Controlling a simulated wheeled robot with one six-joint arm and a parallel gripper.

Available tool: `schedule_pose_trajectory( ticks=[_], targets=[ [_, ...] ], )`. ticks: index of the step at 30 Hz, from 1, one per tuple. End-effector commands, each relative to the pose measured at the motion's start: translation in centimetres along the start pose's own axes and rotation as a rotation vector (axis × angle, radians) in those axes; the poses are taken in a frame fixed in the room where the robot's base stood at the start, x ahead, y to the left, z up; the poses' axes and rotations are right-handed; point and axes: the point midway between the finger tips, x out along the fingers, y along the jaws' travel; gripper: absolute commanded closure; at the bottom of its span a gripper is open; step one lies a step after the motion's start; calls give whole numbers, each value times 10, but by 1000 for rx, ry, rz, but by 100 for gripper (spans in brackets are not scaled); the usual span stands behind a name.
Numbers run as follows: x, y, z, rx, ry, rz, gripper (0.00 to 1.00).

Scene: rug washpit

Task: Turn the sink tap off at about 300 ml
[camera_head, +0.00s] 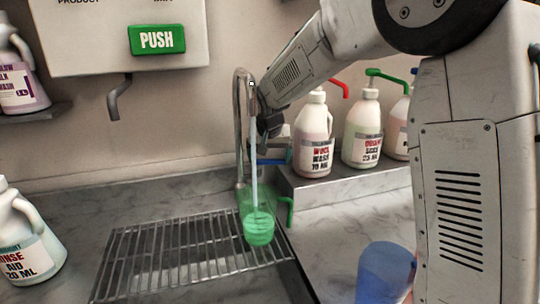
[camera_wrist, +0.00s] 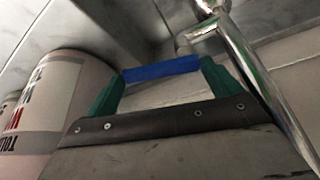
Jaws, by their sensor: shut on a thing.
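The chrome tap (camera_head: 239,125) rises behind the sink grate, and a pale stream of water (camera_head: 254,150) runs from its spout. The stream falls into a translucent green jug (camera_head: 247,198) standing on the grate. Brighter green liquid fills its lower part; I cannot read any volume marks. The tap's blue lever (camera_head: 272,161) sits to the right of the tap pipe. My gripper (camera_wrist: 162,75) is shut on the blue lever (camera_wrist: 160,68), which lies between its green fingertips in the wrist view. In the head view my gripper is partly hidden behind the tap and stream.
The wire grate (camera_head: 135,262) covers the sink. Pump bottles, including a Wool Wash bottle (camera_head: 313,135), stand on a ledge at right. A Rinse Aid bottle (camera_head: 25,245) is at left. A blue cup (camera_head: 384,273) is at front right. A dispenser (camera_head: 110,30) hangs on the wall.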

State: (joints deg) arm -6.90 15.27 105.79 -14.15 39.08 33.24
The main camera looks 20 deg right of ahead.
Motion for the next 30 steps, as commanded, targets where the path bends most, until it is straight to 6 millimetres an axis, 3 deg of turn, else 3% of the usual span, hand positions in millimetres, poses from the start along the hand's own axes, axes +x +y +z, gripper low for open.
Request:
schedule_pose_trajectory(
  ticks=[11,12,23,30],
  targets=[
    [-1,0,0,19,2,7,51],
    [-1,0,0,19,2,7,1],
    [-6,0,0,18,2,7,1],
    [-45,-1,0,18,5,5,1]
  ],
)
